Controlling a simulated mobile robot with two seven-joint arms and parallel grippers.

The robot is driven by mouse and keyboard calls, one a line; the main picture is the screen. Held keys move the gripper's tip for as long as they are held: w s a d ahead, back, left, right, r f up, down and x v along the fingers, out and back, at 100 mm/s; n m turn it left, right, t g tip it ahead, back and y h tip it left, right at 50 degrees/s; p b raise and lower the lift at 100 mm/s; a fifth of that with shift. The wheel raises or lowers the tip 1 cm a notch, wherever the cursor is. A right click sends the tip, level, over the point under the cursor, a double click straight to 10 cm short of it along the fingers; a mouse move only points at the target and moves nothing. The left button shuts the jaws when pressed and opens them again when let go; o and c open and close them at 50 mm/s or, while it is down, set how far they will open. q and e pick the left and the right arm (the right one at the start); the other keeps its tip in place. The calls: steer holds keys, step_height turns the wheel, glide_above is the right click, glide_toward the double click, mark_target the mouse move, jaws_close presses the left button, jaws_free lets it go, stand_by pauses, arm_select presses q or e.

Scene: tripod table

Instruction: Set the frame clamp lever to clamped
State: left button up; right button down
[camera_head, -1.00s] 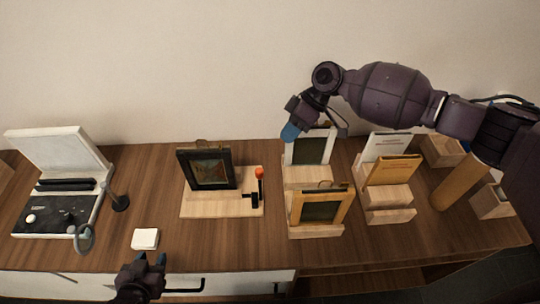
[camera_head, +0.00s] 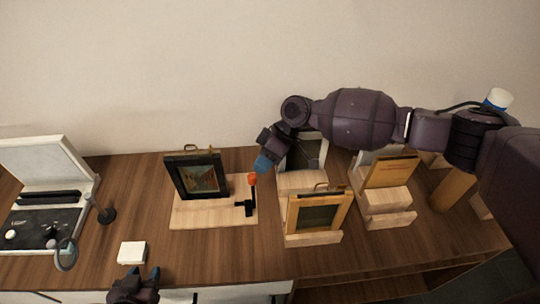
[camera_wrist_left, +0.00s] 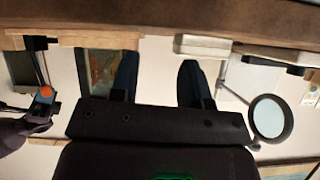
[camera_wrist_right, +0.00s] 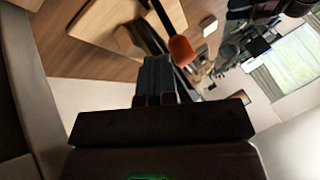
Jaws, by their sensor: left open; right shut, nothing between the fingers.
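The frame clamp lever is a black upright with an orange knob (camera_head: 252,179), at the right side of a light wooden base (camera_head: 205,214). A dark picture frame (camera_head: 197,177) stands on that base. My right gripper (camera_head: 263,163) is shut and empty, its blue fingertips just above and beside the knob. In the right wrist view the orange knob (camera_wrist_right: 181,50) is close to the shut fingertips (camera_wrist_right: 155,62); I cannot tell whether they touch. My left gripper (camera_head: 140,277) is open and empty at the table's front edge, away from the lever. The left wrist view also shows the knob (camera_wrist_left: 46,92).
Wooden stands with a gold-framed picture (camera_head: 318,212) and an orange-brown board (camera_head: 391,172) are right of the base. A white block (camera_head: 132,252), a magnifier (camera_head: 66,254) and an open white case (camera_head: 45,160) are on the left. Bare table lies in front of the base.

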arm_select(q)
steer(key=shift+f, duration=0.15)
steer(key=shift+s, duration=0.2)
